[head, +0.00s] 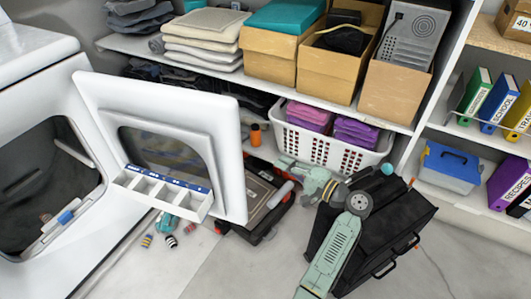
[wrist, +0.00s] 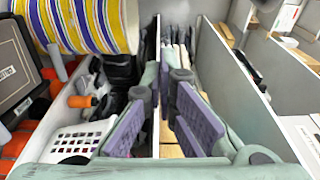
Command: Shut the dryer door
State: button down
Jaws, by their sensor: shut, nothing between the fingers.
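The white dryer (head: 38,66) stands at the left in the head view, with its dark opening showing. Its door (head: 228,135) stands wide open, swung out to the right. The door has a dark window and a small white compartment tray (head: 165,185) in front of its lower part. My gripper (head: 288,166) is right of the door's free edge, apart from it, in front of the white basket. In the wrist view my gripper (wrist: 165,85) shows its purple-padded fingers, shut and empty. The door cannot be clearly made out in the wrist view.
Shelves with cardboard boxes (head: 384,92) and folded cloths stand behind. A white laundry basket (head: 318,149), a dark toolbox (head: 262,205) and a black drawer case (head: 410,217) crowd the right side. Small striped items (head: 171,241) lie on the floor below the door.

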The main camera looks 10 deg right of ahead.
jog(key=w+a+p, duration=0.3)
jog(key=a, duration=0.5)
jog(key=shift+w+a, duration=0.15)
jog(key=shift+a, duration=0.25)
